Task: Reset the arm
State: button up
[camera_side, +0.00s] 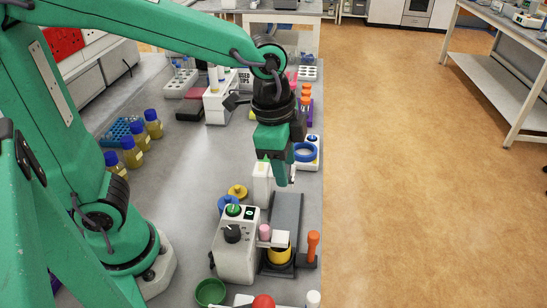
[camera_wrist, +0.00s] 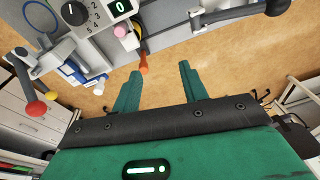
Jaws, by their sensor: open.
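My gripper (camera_side: 283,180) points down above the right edge of the grey bench (camera_side: 178,150) in the side view. It is behind the dial machine (camera_side: 236,252) and its dark rail. In the wrist view the two green fingers of my gripper (camera_wrist: 158,80) stand apart with nothing between them. The machine also shows at the top left of the wrist view (camera_wrist: 98,35), with its dial and lit display.
A green bowl (camera_side: 210,292) is at the front. The bench middle is clear. Open floor (camera_side: 430,180) lies to the right.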

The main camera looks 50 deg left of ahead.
jog(key=s+a+r+n+t, duration=0.1)
jog(key=s+a+n+t, duration=0.1)
jog(key=s+a+n, duration=0.2)
jog(key=s+a+r+n+t, duration=0.2)
jog(key=a+n, duration=0.4)
jog(key=a, duration=0.3)
jog(key=shift+s+n+y, duration=0.3)
jog(key=shift+s+y, duration=0.1)
jog(key=shift+s, duration=0.5)
jog(key=shift+r, duration=0.1)
